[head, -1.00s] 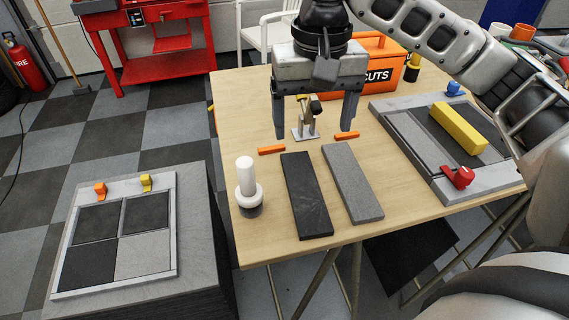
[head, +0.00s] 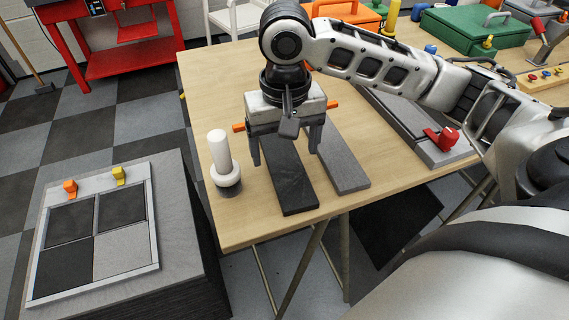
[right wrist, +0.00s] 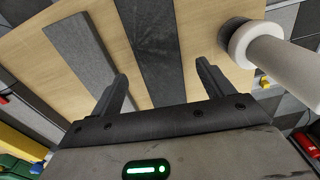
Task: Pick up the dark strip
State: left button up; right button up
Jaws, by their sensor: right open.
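The dark strip (head: 290,188) lies flat on the wooden table, its far part hidden behind my right gripper in the head view. A lighter grey strip (head: 344,168) lies beside it on the right. My right gripper (head: 285,156) is open and empty above the dark strip, its fingers on either side of the strip's width. In the right wrist view the dark strip (right wrist: 155,45) runs between the open fingers (right wrist: 165,85), and the grey strip (right wrist: 85,55) is to the left. My left gripper is not in view.
A white-topped cylinder tool (head: 222,160) stands close to the left of the dark strip. A stand with a four-square panel (head: 95,235) is at the left. A grey fixture with a red clamp (head: 441,138) sits to the right.

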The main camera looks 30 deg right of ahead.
aim_at(285, 165)
notch_tip(285, 165, down, 3)
jog(key=shift+r, duration=0.15)
jog(key=c, duration=1.1)
jog(key=shift+c, duration=0.2)
jog(key=shift+r, duration=0.2)
